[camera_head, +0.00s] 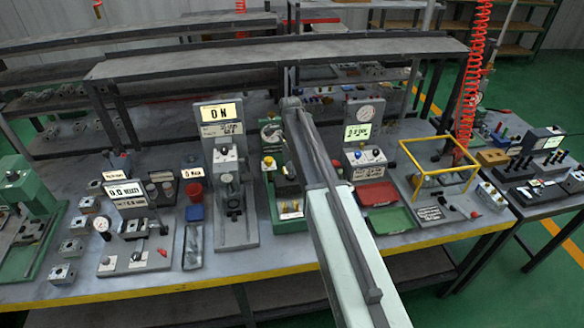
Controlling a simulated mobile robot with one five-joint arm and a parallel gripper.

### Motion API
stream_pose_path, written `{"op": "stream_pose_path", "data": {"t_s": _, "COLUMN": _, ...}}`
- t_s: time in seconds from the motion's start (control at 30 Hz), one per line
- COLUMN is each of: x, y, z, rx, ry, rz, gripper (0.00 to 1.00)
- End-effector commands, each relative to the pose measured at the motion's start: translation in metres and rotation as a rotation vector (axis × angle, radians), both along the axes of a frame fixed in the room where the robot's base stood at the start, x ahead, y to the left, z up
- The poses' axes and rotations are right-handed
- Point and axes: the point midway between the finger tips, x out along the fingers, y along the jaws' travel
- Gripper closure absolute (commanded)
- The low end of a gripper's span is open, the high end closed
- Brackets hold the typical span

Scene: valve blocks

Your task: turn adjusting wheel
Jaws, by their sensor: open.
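My arm (345,245) rises from the bottom middle and stretches over the table to a joint at its far end. I cannot make out my gripper; the arm hides what lies behind and under it. A green fixture (273,200) stands just left of the arm, partly covered by it. A round grey wheel-like part (271,133) shows at its top, near the arm's far end. A yellow knob (269,162) sits below it. I cannot tell for sure which part is the adjusting wheel, or whether anything touches it.
A tall grey station (236,225) with a lit "ON" display stands left of the green fixture. Right of the arm are a gauge station (365,140), a red tray (377,194), a green tray (391,221) and a yellow frame (437,143). Metal blocks and a display unit crowd the left.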

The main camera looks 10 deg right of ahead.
Motion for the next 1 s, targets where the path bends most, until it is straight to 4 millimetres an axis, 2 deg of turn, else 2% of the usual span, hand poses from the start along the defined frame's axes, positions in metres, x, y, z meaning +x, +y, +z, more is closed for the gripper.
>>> {"op": "stream_pose_path", "data": {"t_s": 0.1, "x": 0.0, "y": -0.0003, "z": 0.0014, "rx": 0.0, "ry": 0.0, "rz": 0.0, "gripper": 0.44}}
{"op": "stream_pose_path", "data": {"t_s": 0.3, "x": 0.0, "y": -0.0006, "z": 0.0014, "rx": 0.0, "ry": 0.0, "rz": -0.001, "gripper": 0.99}}
{"op": "stream_pose_path", "data": {"t_s": 0.37, "x": 0.0001, "y": -0.0065, "z": 0.0014, "rx": 0.0, "ry": 0.0, "rz": -0.004, "gripper": 1.0}}
{"op": "stream_pose_path", "data": {"t_s": 0.67, "x": 0.0001, "y": -0.0028, "z": 0.0013, "rx": -0.002, "ry": 0.0, "rz": 0.05, "gripper": 1.0}}
{"op": "stream_pose_path", "data": {"t_s": 1.0, "x": -0.0001, "y": -0.0029, "z": 0.0013, "rx": -0.001, "ry": 0.0, "rz": 0.295, "gripper": 1.0}}
